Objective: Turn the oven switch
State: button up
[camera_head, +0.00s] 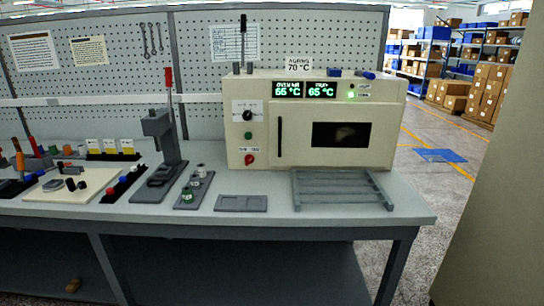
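The cream oven (400,110) stands on the workbench. Its left panel carries a black-and-white dial (247,111), a green button (248,135) and a red switch (249,159) at the bottom, under a small label. I cannot tell from here which way the red switch is set. Two lit green displays (304,90) appear to read 65 °C each. A green light (351,94) glows to their right. The oven door with its dark window (341,134) and a vertical handle (280,137) is closed. My gripper is not in view.
A grey slatted rack (342,201) lies before the oven, with a flat grey tray (241,203) to its left. A small control strip (194,188) and a press with a red-handled lever (165,135) stand further left. A beige panel (500,220) fills the right edge.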

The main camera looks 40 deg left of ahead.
aim_at(249, 159)
jog(key=u, duration=0.45)
jog(key=i, duration=1.25)
jog(key=u, duration=0.85)
jog(key=k, duration=0.85)
jog(key=u, duration=0.15)
jog(key=i, duration=0.9)
jog(key=z, duration=0.1)
